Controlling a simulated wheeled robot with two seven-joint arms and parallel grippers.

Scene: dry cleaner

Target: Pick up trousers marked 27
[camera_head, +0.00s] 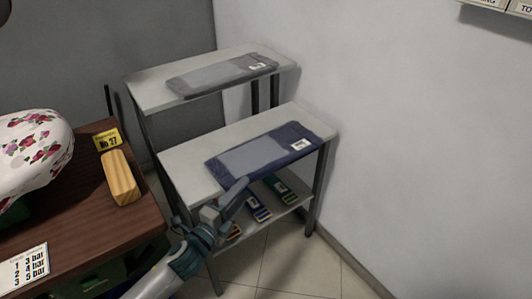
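Folded dark blue trousers (238,158) with a lighter grey-blue panel and a white tag (300,144) lie on the top of the nearer rack. Folded grey trousers (215,76) with a white tag (257,65) lie on the top of the farther rack. Both tags are too small to read. My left gripper (241,191) is at the front edge of the nearer rack, just below and in front of the blue trousers in the picture. It holds nothing that I can see, and its finger gap is unclear. My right gripper is not in view.
A yellow "No 27" card (107,140) stands on the brown table (125,220) beside a wooden block (121,177) and a floral padded board (35,150). The nearer rack's lower shelf (287,205) holds several small coloured items. Walls close off the back and right.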

